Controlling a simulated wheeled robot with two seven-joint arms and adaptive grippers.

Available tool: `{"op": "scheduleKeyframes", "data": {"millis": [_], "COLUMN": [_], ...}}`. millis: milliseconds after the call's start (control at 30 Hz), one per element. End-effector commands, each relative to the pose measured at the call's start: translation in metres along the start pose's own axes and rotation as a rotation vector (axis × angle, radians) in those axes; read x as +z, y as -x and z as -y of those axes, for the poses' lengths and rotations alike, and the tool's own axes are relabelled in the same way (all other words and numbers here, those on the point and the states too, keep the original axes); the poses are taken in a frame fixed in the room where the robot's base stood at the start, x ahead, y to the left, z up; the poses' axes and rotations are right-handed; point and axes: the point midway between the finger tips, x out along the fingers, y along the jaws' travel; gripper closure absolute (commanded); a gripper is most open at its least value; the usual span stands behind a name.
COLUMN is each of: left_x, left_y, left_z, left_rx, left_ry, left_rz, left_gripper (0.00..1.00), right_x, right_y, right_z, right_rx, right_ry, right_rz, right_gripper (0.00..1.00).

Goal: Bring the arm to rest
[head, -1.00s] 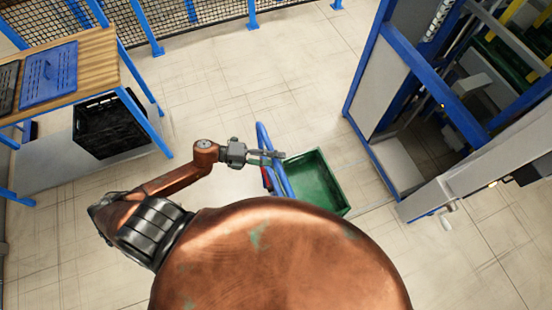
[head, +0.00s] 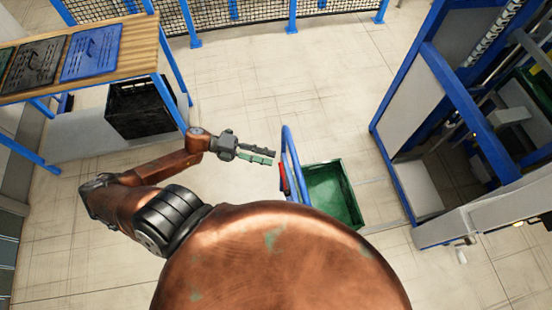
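My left arm reaches in from the left, and its gripper (head: 273,156) is in mid-picture with its two fingers apart and nothing between them. The fingertips stand a little left of the blue handle bar (head: 291,160) of a cart, apart from it in the picture. A green crate (head: 356,206) sits just right of that handle. My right gripper is not in view; my copper body hides the lower middle.
A wooden table (head: 130,38) at the upper left carries lids, one of them a blue lid (head: 91,52). A black crate (head: 140,108) is under it. A blue-framed conveyor machine (head: 462,110) stands at the right. A mesh fence (head: 260,10) runs along the back. Floor between is clear.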

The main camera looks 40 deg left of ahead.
Motion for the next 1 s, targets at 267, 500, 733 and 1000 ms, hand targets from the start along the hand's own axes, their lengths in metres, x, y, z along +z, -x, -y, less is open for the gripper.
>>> {"op": "scheduleKeyframes", "data": {"millis": [267, 500, 733, 1000], "left_x": [0.0, 0.0, 0.017, 0.107], "left_y": [0.003, 0.003, 0.005, 0.046], "left_z": [0.0, 0.0, -0.014, -0.148], "left_rx": [0.0, 0.0, -0.006, -0.03], "left_ry": [0.0, 0.0, 0.047, 0.44], "left_rz": [-0.001, -0.001, 0.069, 0.554], "left_gripper": [0.64, 0.64, 0.64, 0.64], "right_x": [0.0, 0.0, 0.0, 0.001], "right_y": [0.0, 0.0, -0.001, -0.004], "right_z": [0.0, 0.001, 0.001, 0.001], "right_rx": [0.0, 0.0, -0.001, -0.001], "right_ry": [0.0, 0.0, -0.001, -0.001], "right_rz": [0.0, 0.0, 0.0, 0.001], "right_gripper": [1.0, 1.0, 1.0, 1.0]}}
